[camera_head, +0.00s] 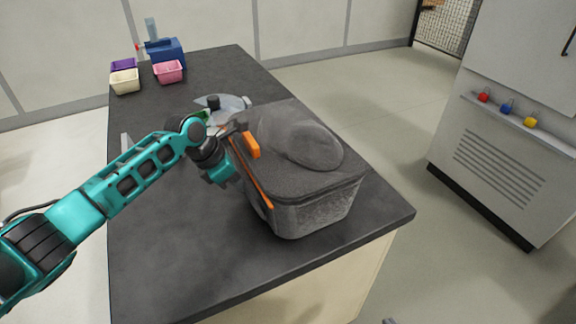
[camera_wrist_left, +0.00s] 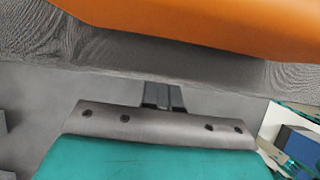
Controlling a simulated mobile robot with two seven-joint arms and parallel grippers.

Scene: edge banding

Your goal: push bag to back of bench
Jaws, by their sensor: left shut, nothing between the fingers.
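The bag (camera_head: 310,210) is dark grey with orange trim and sits upright on the dark bench (camera_head: 160,260), near its front right corner. My left gripper (camera_head: 238,130) is at the bag's left side, by the orange trim. In the left wrist view, the bag's grey fabric (camera_wrist_left: 120,62) and orange trim (camera_wrist_left: 200,20) fill the top, just beyond the gripper's closed fingertips (camera_wrist_left: 164,95). The fingers are together with nothing between them. I cannot tell whether they touch the bag. My right gripper does not show.
A clear round object (camera_head: 225,105) lies behind the gripper. At the bench's far end stand a pink bin (camera_head: 168,72), a cream bin (camera_head: 125,82), a purple bin (camera_head: 123,65) and a blue box (camera_head: 167,52). A white cabinet (camera_head: 500,150) stands to the right.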

